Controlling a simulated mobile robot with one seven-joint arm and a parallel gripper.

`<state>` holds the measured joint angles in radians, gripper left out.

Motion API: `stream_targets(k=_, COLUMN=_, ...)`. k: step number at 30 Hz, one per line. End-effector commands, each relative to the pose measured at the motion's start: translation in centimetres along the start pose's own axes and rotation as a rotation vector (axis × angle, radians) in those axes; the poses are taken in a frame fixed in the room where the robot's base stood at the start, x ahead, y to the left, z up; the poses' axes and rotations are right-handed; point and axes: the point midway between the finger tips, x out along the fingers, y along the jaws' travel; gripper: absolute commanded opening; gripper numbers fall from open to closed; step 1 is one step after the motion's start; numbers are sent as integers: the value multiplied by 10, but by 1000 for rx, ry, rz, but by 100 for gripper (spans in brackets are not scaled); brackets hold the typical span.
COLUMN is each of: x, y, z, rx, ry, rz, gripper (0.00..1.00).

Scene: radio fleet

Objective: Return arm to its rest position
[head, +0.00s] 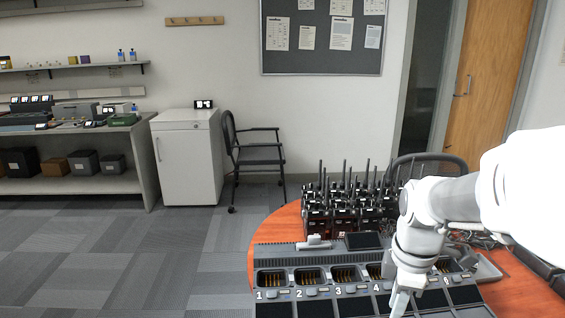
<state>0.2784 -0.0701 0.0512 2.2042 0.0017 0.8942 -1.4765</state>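My white arm comes in from the right edge of the head view and bends down over the round orange-brown table (268,232). My gripper (400,303) points down over the front part of a dark charging station (290,258), near the bays marked 4 and 5. It hides part of those bays. Only a small part of the fingers shows, so I cannot tell whether they are apart, and I see no radio in them. Bays 1, 2 and 3 look empty, with gold contacts showing.
Several black radios (345,212) with antennas stand in a group behind the charging station. A dark chair (256,155) and a white cabinet (187,160) stand by the back wall. A workbench (148,150) is at the left. The carpet (130,260) left of the table is clear.

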Motion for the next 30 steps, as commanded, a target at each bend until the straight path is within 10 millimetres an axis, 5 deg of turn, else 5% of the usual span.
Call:
stream_targets(k=9, x=-56, y=-51, z=-28, rx=568, ry=101, rz=162, gripper=28)
stream_targets(k=22, x=-92, y=-116, z=-40, rx=1235, ry=357, rz=219, gripper=28)
stream_targets(k=30, x=-166, y=-106, z=-41, rx=1241, ry=349, rz=215, gripper=28)
